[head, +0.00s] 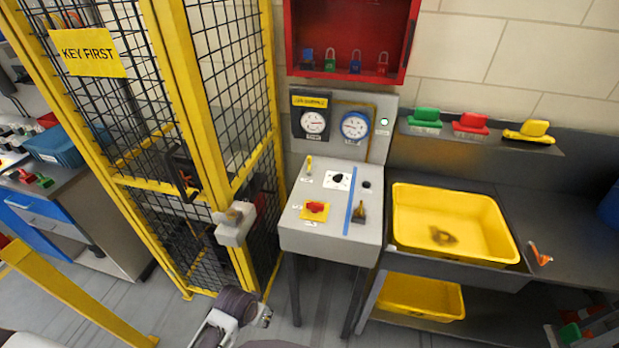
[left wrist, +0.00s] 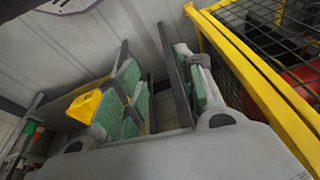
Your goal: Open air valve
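The white control stand (head: 290,238) is in the middle of the head view, with two gauges on its back panel under a yellow label. Its sloped top carries a small yellow lever (head: 309,165), a black knob (head: 338,178), a red knob (head: 317,207) on a yellow plate and a dark brass-coloured handle (head: 359,211) right of a blue stripe. I cannot tell which is the air valve. My left gripper (head: 262,317) is low in front of the stand, apart from it. In the left wrist view, its green-padded fingers (left wrist: 160,78) are apart with nothing between them. My right gripper is not seen.
A yellow mesh cage (head: 205,110) stands left of the stand, with a pale box (head: 235,224) on its post. A red cabinet (head: 350,12) with padlocks hangs above. A yellow bin (head: 455,215) sits at the right. Floor shows in front of the stand.

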